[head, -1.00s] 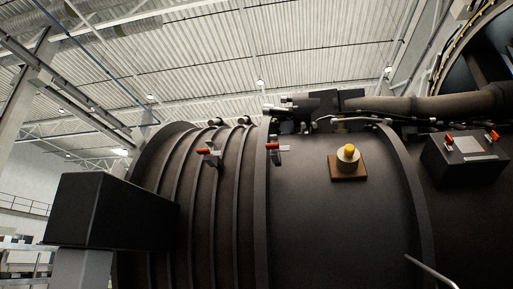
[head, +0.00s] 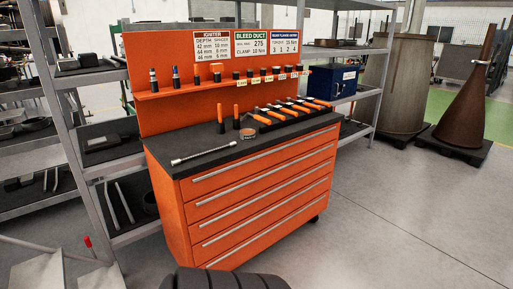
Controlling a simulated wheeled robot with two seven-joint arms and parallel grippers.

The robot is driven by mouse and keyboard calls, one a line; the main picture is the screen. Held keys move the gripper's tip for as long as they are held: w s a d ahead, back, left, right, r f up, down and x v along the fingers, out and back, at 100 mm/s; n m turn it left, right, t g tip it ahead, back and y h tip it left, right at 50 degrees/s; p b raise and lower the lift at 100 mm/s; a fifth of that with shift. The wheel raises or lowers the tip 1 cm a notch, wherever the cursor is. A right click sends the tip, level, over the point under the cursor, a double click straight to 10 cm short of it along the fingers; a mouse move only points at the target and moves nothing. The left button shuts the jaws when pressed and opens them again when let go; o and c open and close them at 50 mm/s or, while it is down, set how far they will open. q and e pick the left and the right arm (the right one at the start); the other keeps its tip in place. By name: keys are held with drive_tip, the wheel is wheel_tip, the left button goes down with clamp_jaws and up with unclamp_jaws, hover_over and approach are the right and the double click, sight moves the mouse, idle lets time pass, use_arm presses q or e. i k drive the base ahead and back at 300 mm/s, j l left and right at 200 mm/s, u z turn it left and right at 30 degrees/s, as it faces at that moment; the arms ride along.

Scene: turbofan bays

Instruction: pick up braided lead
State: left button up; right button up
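A thin silver piece with a thicker end, which looks like the braided lead (head: 203,155), lies on the black top of the orange tool cabinet (head: 262,208), near its left front edge. It is too small to make out any braid. Neither of my grippers is in the head view, so their state is hidden.
An orange ledge (head: 205,88) holds several sockets. Grey shelving (head: 68,100) stands behind and left. The floor (head: 400,215) to the right is clear.

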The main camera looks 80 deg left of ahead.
sight(175, 162)
drive_tip(key=u, duration=3.05)
